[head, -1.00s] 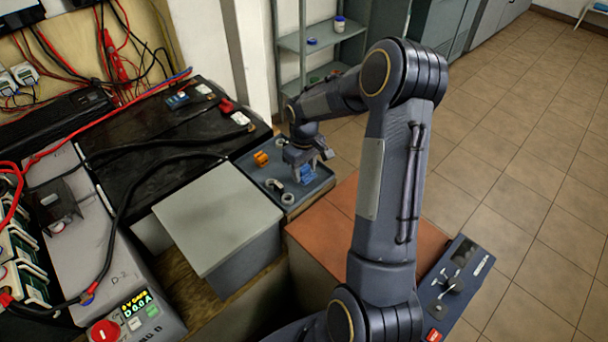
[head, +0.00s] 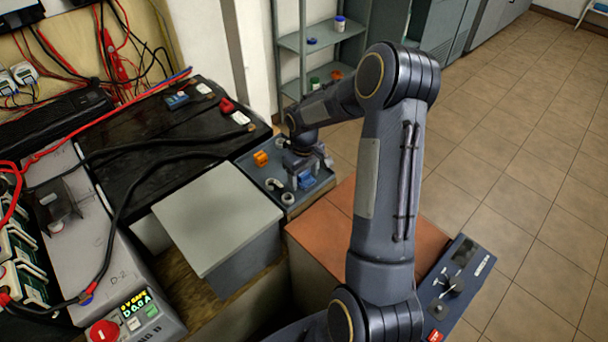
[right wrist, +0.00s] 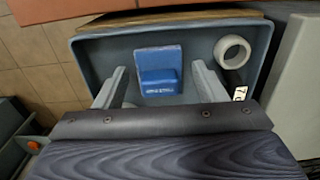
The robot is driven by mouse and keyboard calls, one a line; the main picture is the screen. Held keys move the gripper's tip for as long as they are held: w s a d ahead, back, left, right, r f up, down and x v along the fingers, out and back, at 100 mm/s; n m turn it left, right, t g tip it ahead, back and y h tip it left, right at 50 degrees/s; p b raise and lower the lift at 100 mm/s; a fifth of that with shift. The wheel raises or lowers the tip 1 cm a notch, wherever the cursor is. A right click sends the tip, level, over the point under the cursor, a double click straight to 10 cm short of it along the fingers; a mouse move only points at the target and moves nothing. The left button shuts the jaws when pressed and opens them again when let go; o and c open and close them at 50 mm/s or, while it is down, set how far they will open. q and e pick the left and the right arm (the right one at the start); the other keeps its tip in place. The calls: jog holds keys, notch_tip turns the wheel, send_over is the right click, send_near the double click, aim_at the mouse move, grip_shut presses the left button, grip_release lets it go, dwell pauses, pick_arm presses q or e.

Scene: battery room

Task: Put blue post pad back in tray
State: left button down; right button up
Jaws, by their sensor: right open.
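The blue post pad (head: 305,181) lies in the grey-blue tray (head: 322,186). In the right wrist view the blue pad (right wrist: 160,76) rests flat on the tray floor (right wrist: 112,52), near the wall at the top of the picture. My right gripper (head: 308,172) is over the tray. In the right wrist view its two fingers (right wrist: 157,84) stand apart on either side of the pad, with visible gaps to it. The gripper is open and empty. My left gripper does not show.
An orange piece (head: 261,158) and white-grey rings (head: 287,198) also lie in the tray; one ring (right wrist: 232,51) is right of the pad in the wrist view. A grey box (head: 217,217) stands left of the tray, and a black battery (head: 170,130) behind it.

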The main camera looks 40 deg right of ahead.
aim_at(304, 174)
notch_tip(304, 174, up, 12)
jog(key=p, duration=0.1)
jog(key=s+a+r+m+t+y, duration=0.1)
jog(key=s+a+r+t, duration=0.2)
jog(key=s+a+r, duration=0.55)
jog(key=s+a+m+t+y, duration=0.1)
jog(key=s+a, duration=0.3)
jog(key=s, duration=0.3)
jog(key=s+a+t+y, duration=0.1)
jog(key=s+a, duration=0.4)
jog(key=s, duration=0.1)
jog(key=shift+s+a+f+m+t+y, duration=0.2)
jog(key=shift+s+a+m+t+y, duration=0.1)
jog(key=shift+s+m+y, duration=0.1)
notch_tip(304, 174, up, 8)
jog(key=p, duration=0.8)
